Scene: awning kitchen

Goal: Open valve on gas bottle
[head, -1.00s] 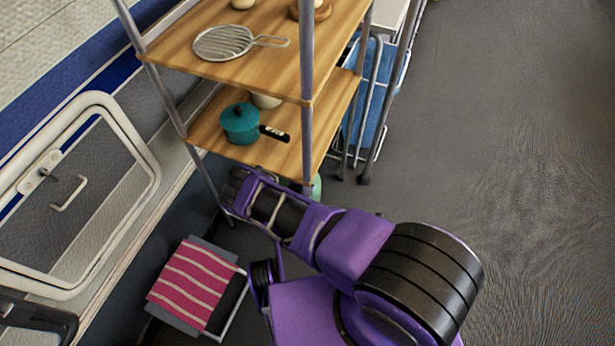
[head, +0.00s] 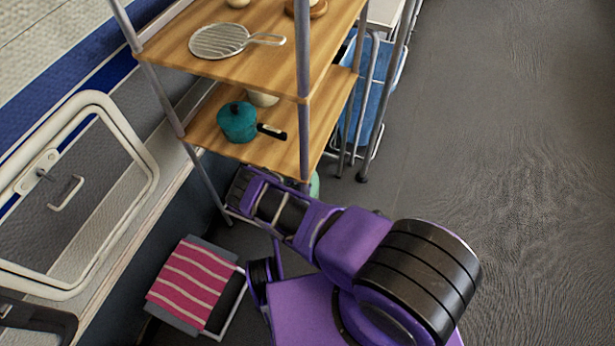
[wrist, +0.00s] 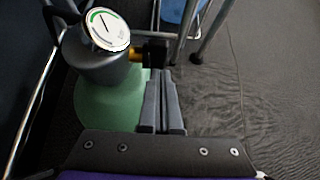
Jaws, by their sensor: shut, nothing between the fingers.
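The gas bottle (wrist: 105,108) shows in the wrist view as a green rounded body with a grey collar on top. A round white gauge (wrist: 108,29) with a green arc sits above the collar. A small yellow part (wrist: 135,54) and a black fitting (wrist: 155,52) stick out to the right of the gauge. My gripper (wrist: 162,75) is shut and empty, its fingertips at or just in front of the black fitting; I cannot tell whether they touch. In the head view only a sliver of the green bottle (head: 314,185) shows below the shelf, mostly hidden by my arm and the shelf.
A blue folding item (head: 372,95) stands behind. A pink striped stool (head: 192,284) is at lower left. The floor at right is clear.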

